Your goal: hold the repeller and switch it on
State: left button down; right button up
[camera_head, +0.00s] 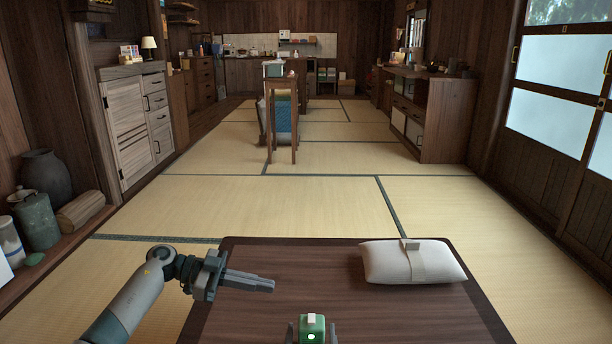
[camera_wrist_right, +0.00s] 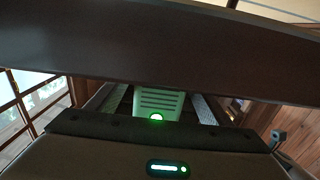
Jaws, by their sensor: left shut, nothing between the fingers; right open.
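The repeller (camera_head: 312,325) is a small green device at the near edge of the table, cut off by the bottom of the head view. A green light glows on its front. In the right wrist view the repeller (camera_wrist_right: 158,101) shows a slotted pale green face and a bright green light. My right gripper (camera_head: 312,336) is open, with one finger on each side of the repeller; the wrist view shows its fingers (camera_wrist_right: 160,108) flanking it too. I cannot tell whether they touch it. My left gripper (camera_head: 272,284) is shut and empty, above the table's left part, apart from the repeller.
The dark wooden table (camera_head: 320,285) is mostly bare. A white cushion-like pillow (camera_head: 385,265) with a band lies at its far right. A tall wooden stand (camera_head: 270,125) is farther off. A cabinet (camera_head: 137,125) lines the left wall.

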jog(key=shift+s, duration=0.1)
jog(key=s, duration=1.1)
jog(key=shift+s, duration=0.4)
